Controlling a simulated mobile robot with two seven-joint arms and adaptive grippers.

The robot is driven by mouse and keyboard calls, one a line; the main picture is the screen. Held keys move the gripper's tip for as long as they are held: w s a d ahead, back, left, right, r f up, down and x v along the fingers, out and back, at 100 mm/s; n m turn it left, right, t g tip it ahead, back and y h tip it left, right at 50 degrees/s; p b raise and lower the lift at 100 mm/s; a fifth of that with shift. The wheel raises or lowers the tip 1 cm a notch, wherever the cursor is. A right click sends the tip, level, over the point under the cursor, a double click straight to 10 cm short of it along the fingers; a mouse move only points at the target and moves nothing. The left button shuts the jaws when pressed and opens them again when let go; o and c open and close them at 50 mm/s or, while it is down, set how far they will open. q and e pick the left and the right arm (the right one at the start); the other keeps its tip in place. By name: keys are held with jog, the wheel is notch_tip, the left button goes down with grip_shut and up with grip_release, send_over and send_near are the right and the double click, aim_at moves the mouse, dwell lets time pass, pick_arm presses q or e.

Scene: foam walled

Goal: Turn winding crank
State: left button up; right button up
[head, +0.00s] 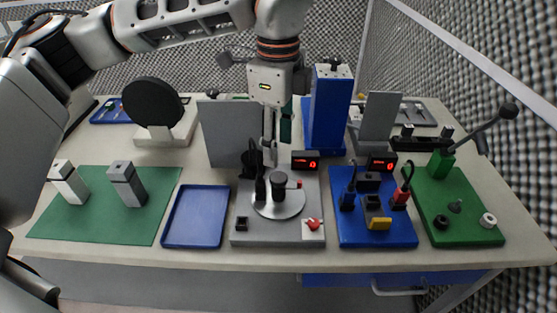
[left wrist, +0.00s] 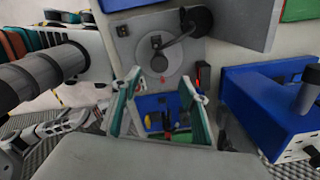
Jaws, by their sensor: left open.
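The winding station (head: 240,238) is a grey base in the middle of the table. On it sits a silver disc (head: 291,210) with a black hub (head: 278,186) and a black crank handle (head: 260,188) on its left side. A small counter (head: 305,161) behind the disc shows a red 0. My left gripper (head: 268,160) points down behind the disc. In the left wrist view its two fingers (left wrist: 160,84) are apart, with nothing seen between them. My right gripper is not seen.
A tall grey panel (head: 228,135) and a blue tower (head: 331,112) stand close to the gripper. A blue board (head: 348,236) and green board (head: 460,226) with a lever lie to the right. An empty blue tray (head: 196,217) and green mat (head: 90,225) with two blocks lie left.

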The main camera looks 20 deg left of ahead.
pick_arm(q)
notch_tip(320, 180, up, 4)
jog(key=shift+r, duration=0.1)
dwell(0.4)
